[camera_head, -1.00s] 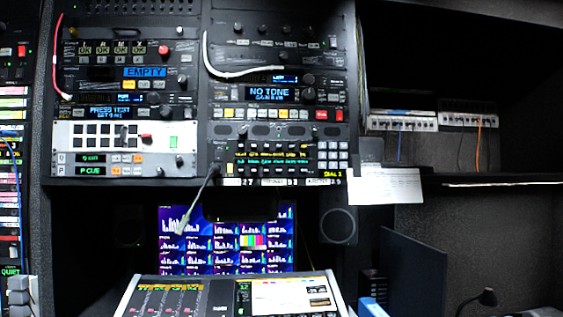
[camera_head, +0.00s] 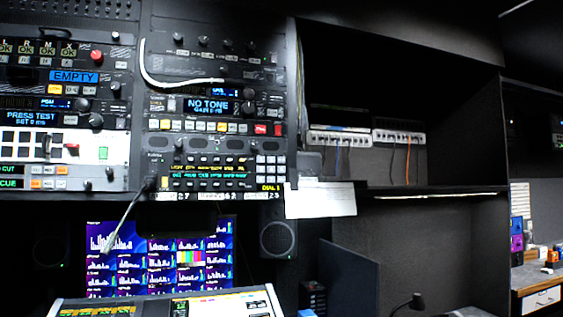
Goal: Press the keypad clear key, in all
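The keypad (camera_head: 270,169) is a small block of pale square keys on the right side of a dark rack panel (camera_head: 213,165) with yellow and green text lines. The key labels are too small to read, so I cannot tell which one is the clear key. Neither of my grippers is in view, and nothing covers the keypad.
A gooseneck microphone (camera_head: 125,218) sticks out from the rack's lower edge, left of the keypad. A white paper sheet (camera_head: 320,200) hangs to the right. Below are a multiview screen (camera_head: 160,255), a speaker (camera_head: 278,238) and a mixing console (camera_head: 165,305).

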